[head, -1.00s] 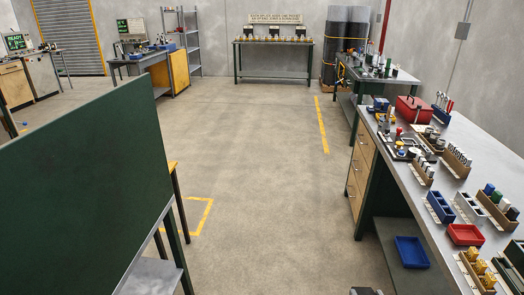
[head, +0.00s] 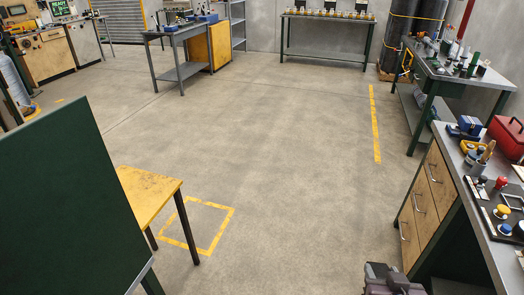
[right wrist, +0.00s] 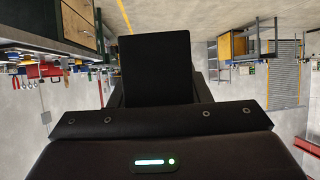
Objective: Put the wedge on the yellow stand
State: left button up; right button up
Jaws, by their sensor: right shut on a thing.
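The yellow stand (head: 145,196), a low table with a worn yellow top and dark legs, is at the left of the head view, partly hidden by a dark green panel. Its visible top is bare. My right gripper (head: 392,282) shows at the bottom edge of the head view, well to the right of the stand. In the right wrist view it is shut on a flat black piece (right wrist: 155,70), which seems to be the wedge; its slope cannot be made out. My left gripper is not in view.
The dark green panel (head: 62,205) stands close at left. A workbench with drawers (head: 430,190) and small parts on top is at right. Open concrete floor lies between, with a yellow taped square (head: 222,222) beside the stand. Other benches line the back.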

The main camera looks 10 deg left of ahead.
aim_at(139, 201)
jog(key=i+u, duration=0.2)
jog(key=u, duration=0.2)
jog(key=i+u, duration=0.25)
jog(key=u, duration=0.2)
jog(key=i+u, duration=0.25)
jog(key=u, duration=0.15)
jog(key=i+l+u, duration=0.15)
jog(key=u, duration=0.3)
jog(key=i+u, duration=0.25)
jog(key=u, duration=0.15)
jog(key=i+l+u, duration=0.15)
jog(key=u, duration=0.25)
jog(key=i, duration=0.1)
